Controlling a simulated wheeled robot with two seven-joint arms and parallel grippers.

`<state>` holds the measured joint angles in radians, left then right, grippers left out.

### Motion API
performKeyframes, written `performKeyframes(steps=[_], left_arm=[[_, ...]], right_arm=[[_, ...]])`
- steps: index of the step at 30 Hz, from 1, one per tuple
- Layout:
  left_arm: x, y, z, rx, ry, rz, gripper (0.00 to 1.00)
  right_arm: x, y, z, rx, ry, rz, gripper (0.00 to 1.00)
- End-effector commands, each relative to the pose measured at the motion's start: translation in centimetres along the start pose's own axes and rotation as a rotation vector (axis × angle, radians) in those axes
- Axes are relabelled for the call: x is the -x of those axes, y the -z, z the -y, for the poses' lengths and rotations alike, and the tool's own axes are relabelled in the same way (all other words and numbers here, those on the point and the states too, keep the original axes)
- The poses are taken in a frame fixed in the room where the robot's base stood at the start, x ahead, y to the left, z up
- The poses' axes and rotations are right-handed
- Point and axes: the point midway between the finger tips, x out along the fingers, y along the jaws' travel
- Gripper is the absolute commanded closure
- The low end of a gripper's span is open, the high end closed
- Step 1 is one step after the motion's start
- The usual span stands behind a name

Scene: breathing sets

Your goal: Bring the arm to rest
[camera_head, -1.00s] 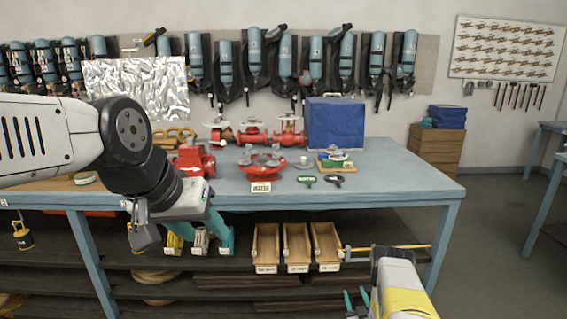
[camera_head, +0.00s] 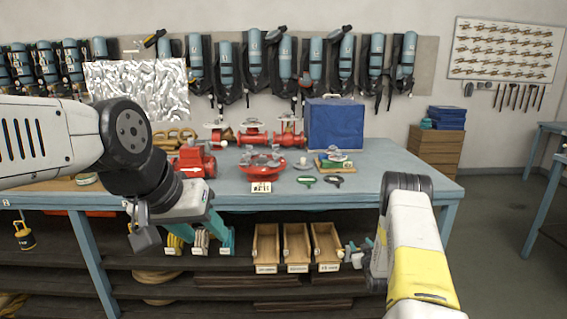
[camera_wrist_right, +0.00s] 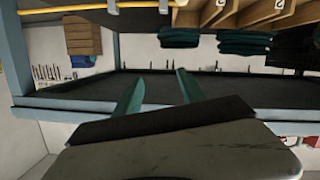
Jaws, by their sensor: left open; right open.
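My left arm comes in from the left in the head view, and its gripper (camera_head: 222,240) points down in front of the workbench's front edge, with teal fingers apart and nothing seen between them. My right arm comes up from the lower right, bent at a dark elbow joint. My right gripper (camera_head: 358,247) is partly hidden beside its own forearm, just right of the wooden bins. In the right wrist view its two teal fingers (camera_wrist_right: 160,83) are spread, with nothing between them.
The blue workbench (camera_head: 408,178) carries a red flanged part (camera_head: 262,170), red valves and a blue case (camera_head: 336,124). Wooden bins (camera_head: 296,243) stand on the shelf below, close to my right gripper. Open floor lies to the right.

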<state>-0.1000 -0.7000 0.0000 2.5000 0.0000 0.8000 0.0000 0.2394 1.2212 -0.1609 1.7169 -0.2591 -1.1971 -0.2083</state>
Motion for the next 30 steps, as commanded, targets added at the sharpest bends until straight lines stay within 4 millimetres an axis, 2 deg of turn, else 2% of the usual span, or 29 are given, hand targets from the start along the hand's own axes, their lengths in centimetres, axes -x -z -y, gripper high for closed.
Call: performKeyframes(steps=[1,4,7,11,14,18,22,26,27,30], left_arm=[[0.0,0.0,0.0,0.0,0.0,0.0,0.52],[0.0,0.0,0.0,0.0,0.0,0.0,0.52],[0.0,0.0,0.0,0.0,0.0,0.0,0.52],[0.0,0.0,0.0,0.0,0.0,0.0,0.52],[0.0,0.0,0.0,0.0,0.0,0.0,0.52],[0.0,0.0,0.0,0.0,0.0,0.0,0.52],[0.0,0.0,0.0,0.0,0.0,0.0,0.52],[0.0,0.0,0.0,0.0,0.0,0.0,0.52],[0.0,0.0,0.0,0.0,0.0,0.0,0.52],[0.0,0.0,0.0,0.0,0.0,0.0,0.52]], right_arm=[[-0.2,3.6,-0.8,-0.007,-0.003,0.016,0.52],[0.4,8.6,-1.8,-0.033,-0.002,0.078,0.52],[1.9,13.4,-2.3,-0.061,0.004,0.137,0.52],[5.0,19.2,-2.5,-0.102,0.019,0.213,0.52],[8.4,23.1,-2.2,-0.134,0.036,0.27,0.52],[14.1,27.7,-1.4,-0.178,0.068,0.351,0.52],[20.4,30.9,-0.2,-0.214,0.106,0.424,0.52],[27.4,32.9,1.3,-0.242,0.15,0.498,0.52],[29.6,33.3,1.8,-0.251,0.163,0.521,0.52],[35.3,33.7,3.0,-0.265,0.201,0.579,0.52]])
